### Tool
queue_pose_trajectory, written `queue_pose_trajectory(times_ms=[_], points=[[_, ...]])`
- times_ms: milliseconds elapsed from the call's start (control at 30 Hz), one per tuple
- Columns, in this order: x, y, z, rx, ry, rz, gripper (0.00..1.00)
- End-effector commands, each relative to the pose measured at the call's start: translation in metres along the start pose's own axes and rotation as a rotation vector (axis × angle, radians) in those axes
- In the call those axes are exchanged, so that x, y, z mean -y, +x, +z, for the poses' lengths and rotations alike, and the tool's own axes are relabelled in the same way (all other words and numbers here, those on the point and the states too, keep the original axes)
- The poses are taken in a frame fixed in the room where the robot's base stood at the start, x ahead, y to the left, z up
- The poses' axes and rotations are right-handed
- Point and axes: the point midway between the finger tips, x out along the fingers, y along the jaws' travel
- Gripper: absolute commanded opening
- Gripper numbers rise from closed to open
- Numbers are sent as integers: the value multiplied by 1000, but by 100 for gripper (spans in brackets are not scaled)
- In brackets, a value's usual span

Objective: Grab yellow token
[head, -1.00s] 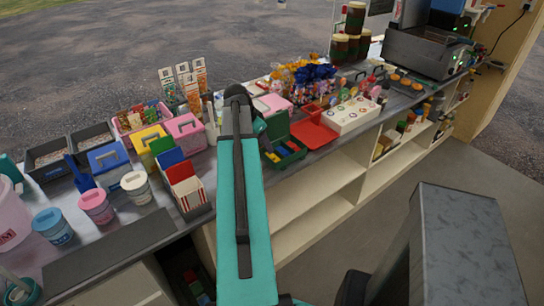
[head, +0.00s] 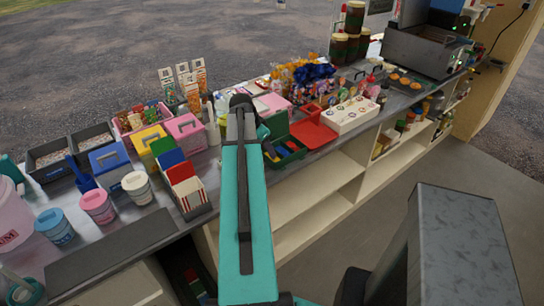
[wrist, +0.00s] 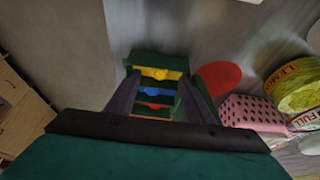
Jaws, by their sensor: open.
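A green box with compartments (head: 288,152) sits on the counter just right of my arm in the head view. In the wrist view the same box (wrist: 160,60) lies between my fingers, with yellow, blue and red pieces in separate rows. The yellow token (wrist: 161,74) is in the far row, the blue token (wrist: 156,91) in the middle and the red token (wrist: 154,106) nearest. My gripper (wrist: 160,80) is open and empty, its fingers on either side of the box's rows. I cannot tell its exact height above the box.
A red tray (head: 314,134) is right of the green box, and a white box (head: 350,116) is beyond it. In the wrist view a pink dotted package (wrist: 250,111) and a green-yellow tin (wrist: 300,88) stand close on the right. Left of the arm is a striped carton (head: 190,197).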

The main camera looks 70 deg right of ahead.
Motion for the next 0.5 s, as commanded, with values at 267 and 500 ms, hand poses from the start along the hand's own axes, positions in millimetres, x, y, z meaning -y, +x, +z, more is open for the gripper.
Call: queue_pose_trajectory(times_ms=[267, 500], points=[[0, 23, -3, 1, 0, 2, 48], [0, 37, -2, 1, 0, 1, 48]])
